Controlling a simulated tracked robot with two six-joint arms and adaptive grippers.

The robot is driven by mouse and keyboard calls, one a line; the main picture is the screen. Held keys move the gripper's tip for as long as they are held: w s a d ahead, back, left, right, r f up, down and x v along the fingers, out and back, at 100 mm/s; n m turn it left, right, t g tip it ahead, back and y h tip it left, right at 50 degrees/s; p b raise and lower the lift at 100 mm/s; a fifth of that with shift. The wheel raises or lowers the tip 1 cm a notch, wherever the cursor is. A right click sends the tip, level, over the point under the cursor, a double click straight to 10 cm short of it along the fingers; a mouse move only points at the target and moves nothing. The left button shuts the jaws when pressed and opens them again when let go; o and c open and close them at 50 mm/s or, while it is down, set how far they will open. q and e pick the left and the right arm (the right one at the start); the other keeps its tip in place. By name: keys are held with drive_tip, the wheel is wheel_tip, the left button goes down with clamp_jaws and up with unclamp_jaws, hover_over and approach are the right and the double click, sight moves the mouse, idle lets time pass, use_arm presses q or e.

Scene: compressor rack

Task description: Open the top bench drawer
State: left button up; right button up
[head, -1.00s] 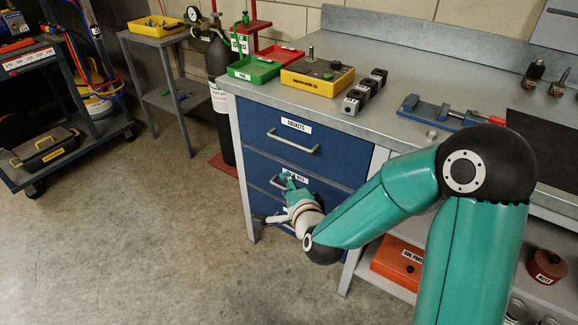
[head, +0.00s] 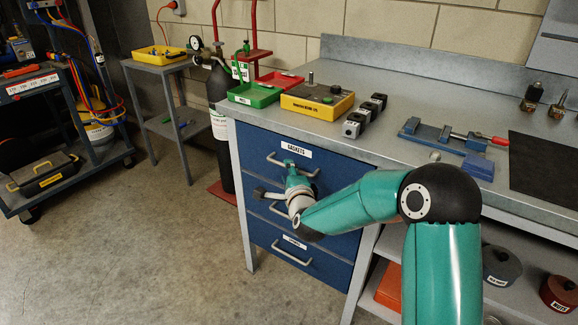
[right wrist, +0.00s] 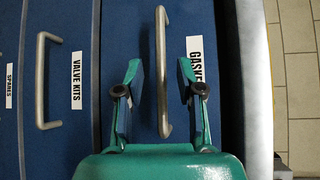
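The top bench drawer (head: 325,174) is blue, labelled GASKETS, and its front looks flush with the bench. Its grey bar handle (head: 313,173) is partly hidden by my right gripper (head: 289,166) in the head view. In the right wrist view, the handle (right wrist: 162,40) runs upright between the two spread fingers of the right gripper (right wrist: 160,75), with a gap on each side. The GASKETS label (right wrist: 195,62) lies just right of the handle there. I cannot tell how deep the fingers reach around the bar. My left gripper is not in view.
The VALVE KITS drawer handle (right wrist: 40,80) and SPARES drawer (head: 290,250) lie below the top one. The bench top (head: 400,105) carries a green tray (head: 254,95), a yellow box (head: 317,103) and a blue vise (head: 440,137). A gas cylinder (head: 220,130) stands left; the floor ahead is clear.

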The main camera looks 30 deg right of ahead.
drive_tip(key=shift+x, duration=1.95)
clamp_jaws()
